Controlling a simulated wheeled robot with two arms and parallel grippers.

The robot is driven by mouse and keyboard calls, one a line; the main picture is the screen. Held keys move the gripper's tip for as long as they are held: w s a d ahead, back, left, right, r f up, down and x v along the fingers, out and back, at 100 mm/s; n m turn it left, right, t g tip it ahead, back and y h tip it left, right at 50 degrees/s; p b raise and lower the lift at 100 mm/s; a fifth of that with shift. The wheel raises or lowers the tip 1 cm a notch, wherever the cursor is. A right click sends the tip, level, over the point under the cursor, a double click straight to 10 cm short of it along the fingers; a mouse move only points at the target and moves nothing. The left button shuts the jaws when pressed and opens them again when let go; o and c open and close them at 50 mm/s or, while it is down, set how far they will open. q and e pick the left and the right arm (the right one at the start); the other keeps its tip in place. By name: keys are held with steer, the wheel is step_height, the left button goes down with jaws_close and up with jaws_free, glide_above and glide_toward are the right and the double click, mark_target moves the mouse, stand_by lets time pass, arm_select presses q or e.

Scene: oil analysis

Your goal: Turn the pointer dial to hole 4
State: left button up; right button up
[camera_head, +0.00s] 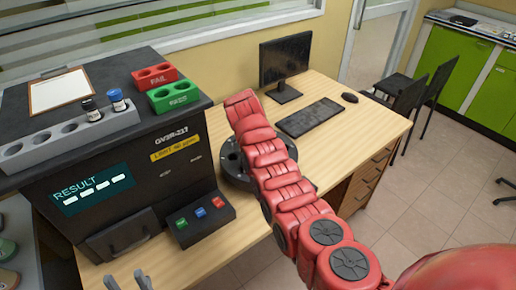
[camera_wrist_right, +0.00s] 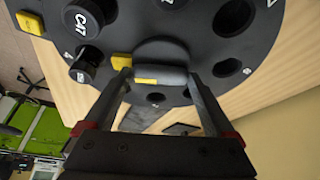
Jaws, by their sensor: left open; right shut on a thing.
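The black round disc with holes (camera_wrist_right: 215,45) fills the top of the right wrist view. It also shows in the head view (camera_head: 232,160), partly covered by my red right arm. The pointer dial (camera_wrist_right: 160,52) is a dark raised bar with a yellow mark at its near end. My right gripper (camera_wrist_right: 159,80) has a finger on each side of the pointer dial and is shut on it. The hole numbers are too small or cut off to read surely. My left gripper (camera_head: 129,282) is open and empty at the bottom left of the head view, before the analyser.
The black analyser (camera_head: 130,165) with a RESULT screen stands left of the disc. On it are a grey rack (camera_head: 70,137) with two vials, a red holder (camera_head: 155,76), a green holder (camera_head: 174,95) and a clipboard (camera_head: 60,91). A monitor (camera_head: 285,62) and keyboard (camera_head: 310,117) stand behind.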

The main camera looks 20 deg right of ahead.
stand_by(0.3)
steer(key=o, duration=1.1)
steer(key=shift+c, duration=0.2)
steer(key=p+v, duration=0.8)
steer(key=v, duration=0.9)
steer(key=shift+r+p, duration=0.2)
steer(key=shift+p, duration=0.1)
steer(key=shift+w, duration=0.1)
